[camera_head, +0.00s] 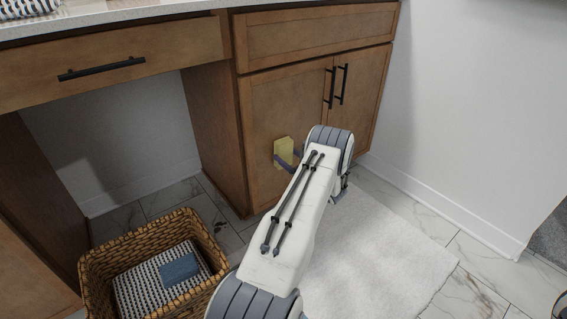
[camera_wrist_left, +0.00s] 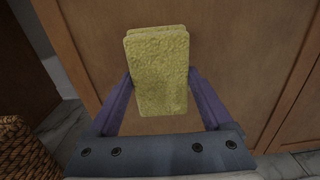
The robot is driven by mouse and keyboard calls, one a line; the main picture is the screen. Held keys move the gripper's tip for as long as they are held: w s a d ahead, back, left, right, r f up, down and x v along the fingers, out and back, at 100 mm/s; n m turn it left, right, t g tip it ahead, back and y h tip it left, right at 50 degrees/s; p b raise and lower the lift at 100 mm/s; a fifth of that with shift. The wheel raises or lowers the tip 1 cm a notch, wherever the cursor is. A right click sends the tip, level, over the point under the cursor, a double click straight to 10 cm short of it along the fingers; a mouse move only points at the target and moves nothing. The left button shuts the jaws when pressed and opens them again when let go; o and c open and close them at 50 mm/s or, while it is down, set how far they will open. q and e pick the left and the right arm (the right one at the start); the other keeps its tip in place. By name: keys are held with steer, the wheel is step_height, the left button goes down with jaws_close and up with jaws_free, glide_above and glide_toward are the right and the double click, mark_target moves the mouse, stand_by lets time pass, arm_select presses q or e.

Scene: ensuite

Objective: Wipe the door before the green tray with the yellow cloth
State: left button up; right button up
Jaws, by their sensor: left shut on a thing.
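A yellow cloth (camera_head: 283,149), a thick folded pad, is held upright between the two purple fingers of my left gripper (camera_head: 288,159). It fills the middle of the left wrist view (camera_wrist_left: 160,75), with one finger on each side. The cloth is at the left door (camera_head: 262,112) of the wooden cabinet, near its lower middle. It looks against or very close to the wood; I cannot tell if it touches. My own arm covers part of the doors. No green tray shows in either view. My right gripper is out of view.
A wicker basket (camera_head: 95,267) with a striped cloth and a blue item stands on the floor at lower left. The right door (camera_head: 367,85) has a black handle, as does the left. A white mat (camera_head: 385,250) lies before the cabinet. A white wall bounds the right.

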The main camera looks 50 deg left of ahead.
arm_select(q)
steer(key=shift+w, duration=0.4)
steer(key=shift+w+d+r+b, duration=0.1)
steer(key=shift+w+r+b, duration=0.1)
steer(key=shift+w+b, duration=0.4)
steer(key=shift+s+a+f+p, duration=0.15)
steer(key=shift+s+a+p, duration=0.05)
steer(key=shift+s+p, duration=1.35)
steer(key=shift+s, duration=0.25)
steer(key=shift+s+p, duration=0.4)
steer(key=shift+s, duration=0.4)
